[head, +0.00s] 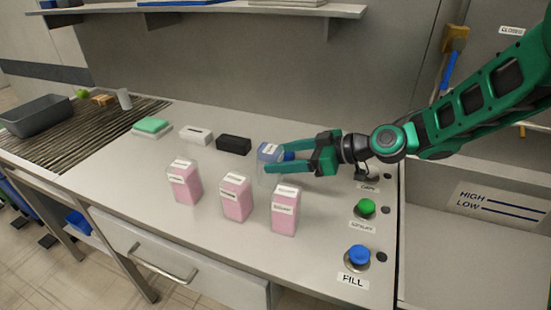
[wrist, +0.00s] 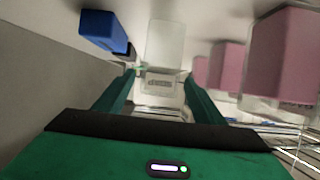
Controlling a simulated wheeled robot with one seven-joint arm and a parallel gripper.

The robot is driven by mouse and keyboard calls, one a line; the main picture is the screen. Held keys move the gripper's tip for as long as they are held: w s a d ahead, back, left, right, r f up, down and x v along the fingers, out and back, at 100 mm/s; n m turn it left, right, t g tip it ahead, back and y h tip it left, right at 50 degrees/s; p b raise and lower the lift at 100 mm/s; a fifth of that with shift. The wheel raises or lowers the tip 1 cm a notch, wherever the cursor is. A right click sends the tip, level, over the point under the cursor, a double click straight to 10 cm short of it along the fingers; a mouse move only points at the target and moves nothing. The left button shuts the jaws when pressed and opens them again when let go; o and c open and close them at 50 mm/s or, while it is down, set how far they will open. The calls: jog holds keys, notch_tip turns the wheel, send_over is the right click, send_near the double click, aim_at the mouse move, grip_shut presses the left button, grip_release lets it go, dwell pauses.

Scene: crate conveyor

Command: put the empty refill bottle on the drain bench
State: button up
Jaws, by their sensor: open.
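The empty refill bottle (head: 262,174) is clear with a white label. It stands on the counter at the right end of the bottles, behind the pink ones. My gripper (head: 268,158) is open, with its fingers reaching along the bottle's sides. In the wrist view the pale bottle (wrist: 165,45) shows between and beyond the fingers (wrist: 160,85); I cannot tell whether they touch it. The drain bench (head: 85,135) is the dark slatted surface at the far left.
Three pink-filled bottles (head: 236,198) stand in front of my gripper. A blue block (wrist: 103,30) is close beside the bottle. Black (head: 234,144), white (head: 196,134) and green (head: 152,126) items line the back. A grey bin (head: 38,116) stands on the slats. Buttons (head: 358,256) are at right.

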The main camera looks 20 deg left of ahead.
jog(key=v, duration=0.8)
jog(key=shift+d+r, duration=0.15)
jog(key=shift+d, duration=0.1)
